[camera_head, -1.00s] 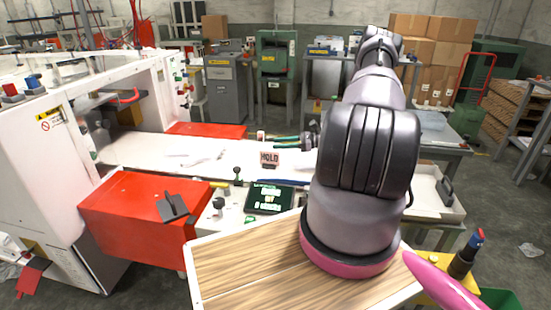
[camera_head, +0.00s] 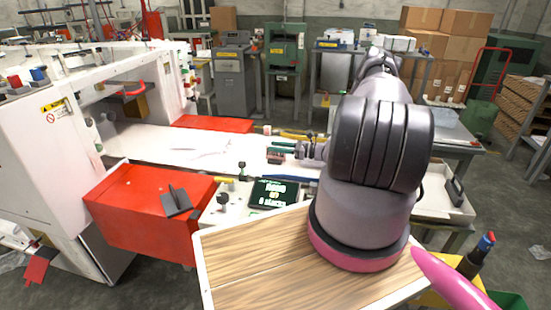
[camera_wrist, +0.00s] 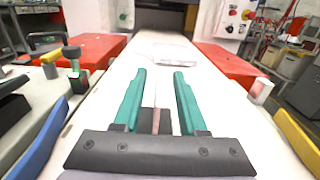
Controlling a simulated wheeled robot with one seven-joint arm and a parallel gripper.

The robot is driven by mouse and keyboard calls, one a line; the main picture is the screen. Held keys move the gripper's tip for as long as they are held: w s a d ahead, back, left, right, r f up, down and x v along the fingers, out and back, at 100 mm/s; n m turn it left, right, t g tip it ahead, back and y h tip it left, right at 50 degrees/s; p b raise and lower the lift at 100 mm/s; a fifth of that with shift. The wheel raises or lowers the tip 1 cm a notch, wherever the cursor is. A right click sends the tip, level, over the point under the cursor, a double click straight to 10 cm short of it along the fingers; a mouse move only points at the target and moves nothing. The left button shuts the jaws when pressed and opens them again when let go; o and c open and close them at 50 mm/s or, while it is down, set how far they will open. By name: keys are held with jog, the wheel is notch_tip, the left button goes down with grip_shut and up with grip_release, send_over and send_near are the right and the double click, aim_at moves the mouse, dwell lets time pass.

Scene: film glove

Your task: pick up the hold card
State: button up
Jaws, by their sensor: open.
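The hold card (camera_head: 275,157) is a small pinkish card on a dark base, standing on the white work surface (camera_head: 222,152). In the head view my gripper's fingers partly cover it. My gripper (camera_head: 280,147) is open, its green fingers reaching left at the card. In the wrist view my gripper (camera_wrist: 160,75) has its two fingers apart, and a thin pinkish upright edge, which looks like the card (camera_wrist: 158,118), lies between them. Whether a finger touches it I cannot tell.
Red boxes (camera_head: 150,215) flank the white surface. A black display (camera_head: 274,194), small knobs and a blue bar (camera_head: 292,171) lie on the near side. A small red-and-white block (camera_wrist: 260,91) stands to the right in the wrist view. The surface ahead is mostly clear.

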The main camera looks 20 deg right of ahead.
jog(key=x, duration=0.3)
jog(key=shift+w+a, duration=0.1)
jog(key=shift+a, duration=0.15)
grip_shut()
dwell(1.1)
